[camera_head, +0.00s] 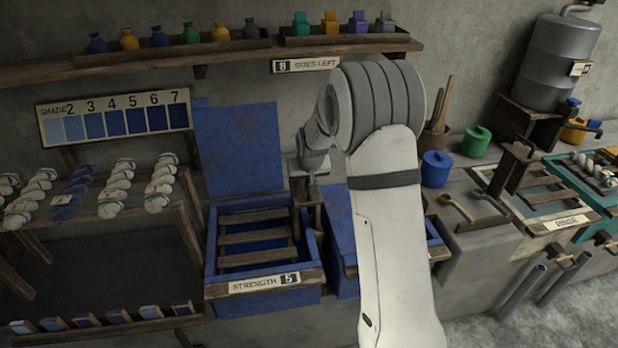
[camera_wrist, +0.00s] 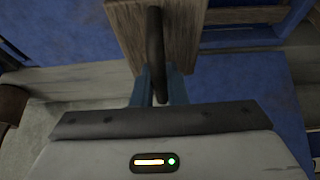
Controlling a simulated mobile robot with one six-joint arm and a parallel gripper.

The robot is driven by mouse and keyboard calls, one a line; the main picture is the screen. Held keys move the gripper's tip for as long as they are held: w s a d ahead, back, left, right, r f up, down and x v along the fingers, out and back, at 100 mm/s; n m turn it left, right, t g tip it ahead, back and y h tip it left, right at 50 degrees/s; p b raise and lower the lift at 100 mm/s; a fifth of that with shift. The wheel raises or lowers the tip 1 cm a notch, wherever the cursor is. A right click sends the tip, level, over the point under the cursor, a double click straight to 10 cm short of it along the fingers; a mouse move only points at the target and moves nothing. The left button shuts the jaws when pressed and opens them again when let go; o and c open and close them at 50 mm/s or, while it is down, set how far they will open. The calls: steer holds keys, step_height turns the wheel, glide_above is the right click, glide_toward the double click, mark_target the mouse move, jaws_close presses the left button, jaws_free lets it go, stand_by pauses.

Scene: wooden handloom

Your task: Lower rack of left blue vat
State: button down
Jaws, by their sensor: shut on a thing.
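The left blue vat (camera_head: 211,250) stands open, with its blue lid (camera_head: 240,148) raised behind it. A rack (camera_head: 254,237) of wooden slats sits across its mouth, over dark blue liquid. My gripper (camera_head: 306,182) is at the vat's right side, above a wooden upright (camera_head: 310,209). In the wrist view my gripper (camera_wrist: 159,90) is shut on a dark bar-like handle (camera_wrist: 155,40), which stands against a wooden block (camera_wrist: 180,30). The handle's lower end is between the fingers. The rack's underside is hidden.
A second blue vat (camera_head: 342,240) stands close on the right, mostly hidden by my arm. A strength sign (camera_head: 264,282) reading 5 is on the left vat's front. Skeins (camera_head: 66,200) lie on a stand at left. A shelf (camera_head: 170,54) with jars runs above.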

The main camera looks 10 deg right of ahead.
mark_target(306, 196)
step_height(306, 196, down, 14)
steer(key=b, duration=1)
steer(key=shift+c, duration=1)
jaws_free()
steer(key=shift+r, duration=0.25)
step_height(306, 196, up, 7)
steer(key=p, duration=0.3)
